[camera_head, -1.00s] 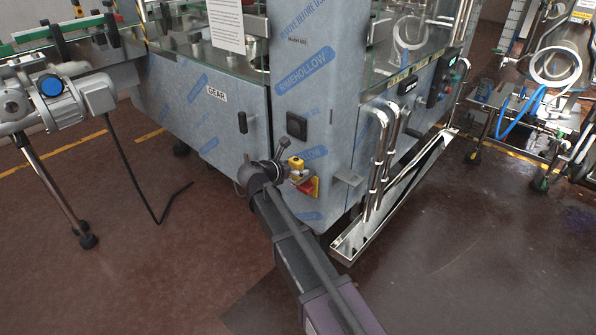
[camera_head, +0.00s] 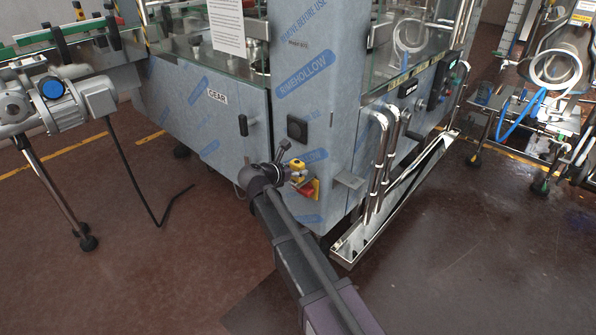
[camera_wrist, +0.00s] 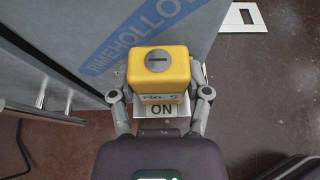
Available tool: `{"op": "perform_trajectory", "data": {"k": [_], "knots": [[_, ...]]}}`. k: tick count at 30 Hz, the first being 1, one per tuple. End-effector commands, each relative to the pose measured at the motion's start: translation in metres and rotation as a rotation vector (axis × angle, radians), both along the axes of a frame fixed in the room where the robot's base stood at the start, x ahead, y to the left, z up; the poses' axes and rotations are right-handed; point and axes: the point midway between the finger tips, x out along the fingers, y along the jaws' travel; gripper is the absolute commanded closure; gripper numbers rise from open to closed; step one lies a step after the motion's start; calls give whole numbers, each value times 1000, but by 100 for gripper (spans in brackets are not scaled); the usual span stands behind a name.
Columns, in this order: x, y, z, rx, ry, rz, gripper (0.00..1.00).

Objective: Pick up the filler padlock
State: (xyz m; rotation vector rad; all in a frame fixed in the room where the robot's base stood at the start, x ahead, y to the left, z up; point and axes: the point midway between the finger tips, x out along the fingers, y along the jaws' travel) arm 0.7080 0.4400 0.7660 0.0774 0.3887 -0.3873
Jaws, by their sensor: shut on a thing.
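A white plate marked "ON" (camera_wrist: 161,110) shows just below the padlock. In the head view the yellow padlock (camera_head: 297,166) is at the end of my arm, close to the machine's corner, above a red and yellow switch plate (camera_head: 309,188). The shackle is hidden, so I cannot tell whether it is still on the switch.
The film-wrapped filler cabinet (camera_head: 215,125) stands right beside my gripper, with a black door handle (camera_head: 243,125). Bent steel pipes (camera_head: 381,160) and a steel drip tray (camera_head: 375,235) are to the right. A motor on a leg (camera_head: 60,105) stands left. The floor in front is open.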

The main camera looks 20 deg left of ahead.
Motion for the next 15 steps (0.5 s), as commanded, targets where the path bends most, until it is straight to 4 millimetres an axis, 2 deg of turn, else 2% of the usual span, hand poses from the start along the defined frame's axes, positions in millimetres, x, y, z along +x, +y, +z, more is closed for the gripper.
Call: {"op": "perform_trajectory", "data": {"k": [8,15], "knots": [[0,0,16,0,-1,0,93],[0,0,39,0,-1,0,93]]}}
